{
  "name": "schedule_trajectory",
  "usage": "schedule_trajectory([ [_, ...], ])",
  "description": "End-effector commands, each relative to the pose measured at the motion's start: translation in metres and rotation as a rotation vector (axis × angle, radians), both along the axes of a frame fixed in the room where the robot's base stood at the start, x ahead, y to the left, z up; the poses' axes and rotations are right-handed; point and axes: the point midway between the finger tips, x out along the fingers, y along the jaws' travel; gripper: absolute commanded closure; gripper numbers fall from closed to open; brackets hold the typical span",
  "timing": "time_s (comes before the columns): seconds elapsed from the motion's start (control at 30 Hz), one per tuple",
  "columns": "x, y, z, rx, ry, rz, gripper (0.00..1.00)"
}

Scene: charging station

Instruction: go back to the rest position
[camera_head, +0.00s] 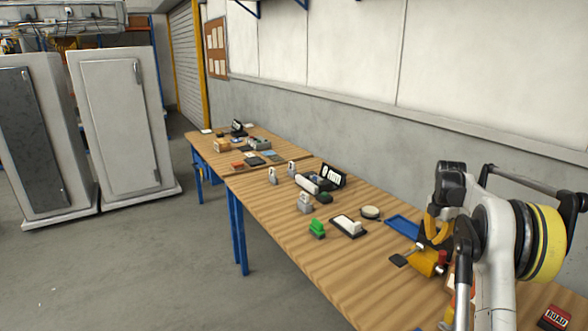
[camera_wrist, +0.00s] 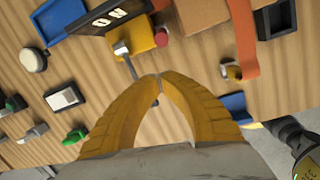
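My gripper (camera_wrist: 158,77) shows in the wrist view as two yellow fingers whose tips meet, with nothing visible between them. A yellow block (camera_wrist: 150,40) with a grey lever (camera_wrist: 127,60) and a red button (camera_wrist: 162,40) lies just past the tips. I cannot tell whether the tips touch the lever. In the head view my gripper (camera_head: 433,228) hangs over the wooden table (camera_head: 300,245) at the right, close to the yellow block (camera_head: 424,263). My arm hides part of the table there.
A blue tray (camera_head: 402,226), a round puck (camera_head: 370,212), a white piece on a black pad (camera_head: 347,227), a green block (camera_head: 317,229) and a grey block (camera_head: 304,204) stand along the table. A wall runs behind. Open floor (camera_head: 150,270) lies left, with white cabinets (camera_head: 120,120) beyond.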

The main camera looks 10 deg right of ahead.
Motion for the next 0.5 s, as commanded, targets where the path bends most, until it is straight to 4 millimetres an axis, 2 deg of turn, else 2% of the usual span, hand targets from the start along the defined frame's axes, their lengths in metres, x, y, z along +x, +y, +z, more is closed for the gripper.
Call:
schedule_trajectory([
  [0.07,-0.001,0.014,0.014,0.002,-0.015,-0.034,1.0],
  [0.17,-0.005,0.046,0.044,0.012,-0.058,-0.135,1.0],
  [0.27,-0.019,0.092,0.08,0.033,-0.12,-0.279,1.0],
  [0.4,-0.051,0.158,0.123,0.086,-0.212,-0.496,1.0],
  [0.5,-0.082,0.202,0.144,0.138,-0.273,-0.649,1.0],
])
